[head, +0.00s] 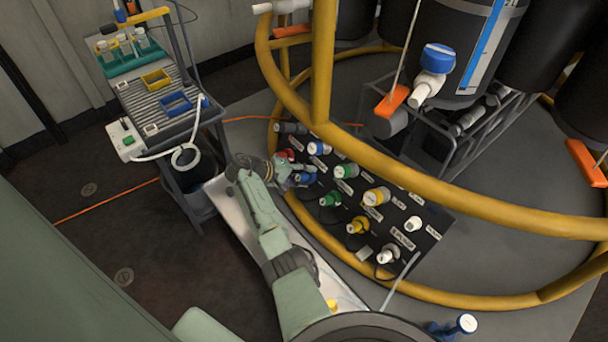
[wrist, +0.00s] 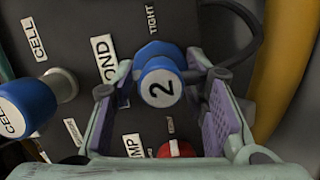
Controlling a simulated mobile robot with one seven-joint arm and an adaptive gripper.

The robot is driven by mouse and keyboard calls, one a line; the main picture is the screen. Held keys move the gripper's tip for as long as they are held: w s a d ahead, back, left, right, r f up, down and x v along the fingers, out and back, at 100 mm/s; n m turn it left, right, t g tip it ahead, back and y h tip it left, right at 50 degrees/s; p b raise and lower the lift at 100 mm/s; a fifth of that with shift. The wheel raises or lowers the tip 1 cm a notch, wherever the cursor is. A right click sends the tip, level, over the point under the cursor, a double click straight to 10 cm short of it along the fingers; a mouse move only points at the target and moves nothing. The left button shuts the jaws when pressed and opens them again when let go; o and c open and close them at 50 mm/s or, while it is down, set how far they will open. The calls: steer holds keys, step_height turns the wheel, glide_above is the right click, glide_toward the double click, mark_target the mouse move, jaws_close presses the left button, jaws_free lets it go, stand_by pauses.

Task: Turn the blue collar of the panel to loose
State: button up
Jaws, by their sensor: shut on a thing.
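The blue collar (wrist: 160,82), with a white cap marked 2, sits on the dark panel (head: 388,212). My gripper (wrist: 165,85) is shut on this collar, with one finger on each side of it. In the head view the collar (head: 304,178) shows at the panel's left edge, partly hidden by my gripper (head: 290,174). A TIGHT label (wrist: 151,19) is above the collar in the wrist view, and a small label (wrist: 171,125) that I cannot read is below it. I cannot tell which way the collar is set.
Close by are a second blue fitting (wrist: 28,105) marked CELL and a red one (wrist: 176,149). Green, yellow and white fittings stand further along the panel. A yellow rail (head: 400,173) curves over the panel. A tool cart (head: 165,98) stands at the left.

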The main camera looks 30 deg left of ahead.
stand_by(0.3)
steer(key=o, duration=1.1)
steer(key=shift+o, duration=0.2)
steer(key=v, duration=1.2)
